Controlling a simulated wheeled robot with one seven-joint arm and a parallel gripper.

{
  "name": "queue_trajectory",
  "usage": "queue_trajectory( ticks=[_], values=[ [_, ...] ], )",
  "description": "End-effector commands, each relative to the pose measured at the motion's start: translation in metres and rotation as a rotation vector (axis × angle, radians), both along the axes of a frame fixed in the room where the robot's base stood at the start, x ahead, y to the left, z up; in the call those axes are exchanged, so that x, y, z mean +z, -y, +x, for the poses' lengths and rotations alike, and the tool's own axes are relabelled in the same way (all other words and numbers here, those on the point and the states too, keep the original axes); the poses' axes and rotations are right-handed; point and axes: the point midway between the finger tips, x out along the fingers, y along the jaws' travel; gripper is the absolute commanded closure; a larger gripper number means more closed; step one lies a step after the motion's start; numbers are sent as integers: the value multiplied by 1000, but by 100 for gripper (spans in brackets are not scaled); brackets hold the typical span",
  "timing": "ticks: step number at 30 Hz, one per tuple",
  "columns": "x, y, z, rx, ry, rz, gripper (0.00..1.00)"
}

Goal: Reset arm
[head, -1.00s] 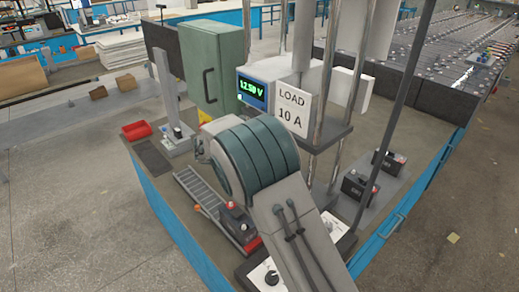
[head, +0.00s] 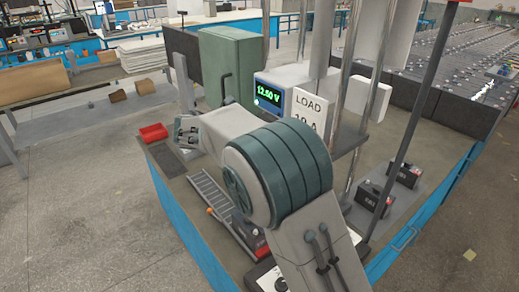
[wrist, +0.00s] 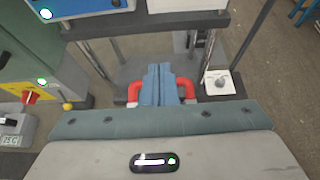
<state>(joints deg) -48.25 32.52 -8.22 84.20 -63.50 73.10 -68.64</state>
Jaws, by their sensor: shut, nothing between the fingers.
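My gripper (wrist: 160,72) is shut and empty in the wrist view, with its bluish fingers together at the picture's middle. Two red curved pieces (wrist: 134,92) show on either side of the fingers; I cannot tell whether they touch them. In the head view my arm rises from the front, bends at a large teal joint, and its far end reaches left over the bench (head: 188,208). The gripper end (head: 187,131) is small there, near the red tray (head: 153,132).
A battery (head: 250,234) sits by the roller track (head: 212,192). A green cabinet (head: 231,65), a lit meter (head: 272,95), a LOAD sign (head: 310,108) and metal posts stand behind my arm. Black batteries (head: 372,196) sit at right. A knob plate (wrist: 218,82) shows in the wrist view.

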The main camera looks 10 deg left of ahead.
Motion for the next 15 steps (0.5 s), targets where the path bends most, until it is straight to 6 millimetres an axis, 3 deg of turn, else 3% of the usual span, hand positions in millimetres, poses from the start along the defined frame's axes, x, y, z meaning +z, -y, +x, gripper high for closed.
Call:
queue_trajectory(
  ticks=[15],
  values=[
    [8,1,-4,-7,0,13,100]
  ],
)
